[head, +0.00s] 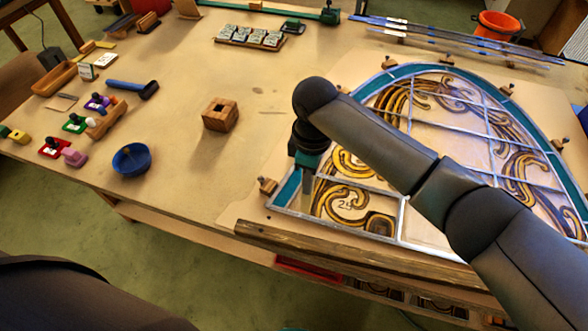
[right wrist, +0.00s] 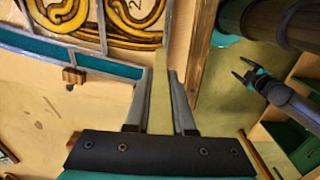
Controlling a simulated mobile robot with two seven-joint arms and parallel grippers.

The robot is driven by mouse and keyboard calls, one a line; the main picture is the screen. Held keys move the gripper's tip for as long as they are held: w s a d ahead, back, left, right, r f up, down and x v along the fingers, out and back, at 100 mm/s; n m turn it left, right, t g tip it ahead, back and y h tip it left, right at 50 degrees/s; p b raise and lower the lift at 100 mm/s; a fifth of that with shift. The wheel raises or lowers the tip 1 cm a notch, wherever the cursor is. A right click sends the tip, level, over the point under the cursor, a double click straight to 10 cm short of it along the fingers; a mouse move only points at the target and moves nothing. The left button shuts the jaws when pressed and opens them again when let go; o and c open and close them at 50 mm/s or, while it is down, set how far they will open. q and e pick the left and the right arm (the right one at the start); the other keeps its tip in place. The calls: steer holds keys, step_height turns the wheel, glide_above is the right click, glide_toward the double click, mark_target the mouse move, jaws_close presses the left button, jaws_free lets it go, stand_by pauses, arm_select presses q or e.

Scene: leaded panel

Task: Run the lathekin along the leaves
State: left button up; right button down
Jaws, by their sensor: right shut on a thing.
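The leaded panel (head: 403,215) lies on a board at the right of the table, an arched frame of grey leads and teal border glass around painted yellow scrolls. Its corner shows in the right wrist view (right wrist: 103,28). My right gripper (head: 308,186) points down over the panel's near left corner. In the right wrist view its fingers are shut on the lathekin (right wrist: 160,92), a flat pale yellow-green strip. I cannot tell whether its tip touches the lead. My left gripper (right wrist: 247,70) shows in the right wrist view, open and empty, away from the panel.
A wooden block (head: 220,115), a blue bowl (head: 131,160) and a blue-handled hammer (head: 133,88) stand left of the panel. Wooden pegs (head: 267,186) ring the panel. A wooden batten (head: 340,262) runs along the near edge. Bare table lies between block and panel.

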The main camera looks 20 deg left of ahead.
arm_select(q)
steer(key=shift+w+r, duration=0.1)
steer(key=shift+w, duration=0.2)
arm_select(e)
steer(key=d, duration=2.2)
steer(key=shift+f, duration=0.2)
arm_select(q)
steer(key=shift+r, duration=0.1)
steer(key=shift+r+p, duration=0.4)
steer(key=shift+p, duration=0.05)
arm_select(e)
steer(key=shift+d, duration=0.1)
arm_select(q)
steer(key=shift+f, duration=0.15)
arm_select(e)
steer(key=shift+f, duration=0.4)
stand_by(0.4)
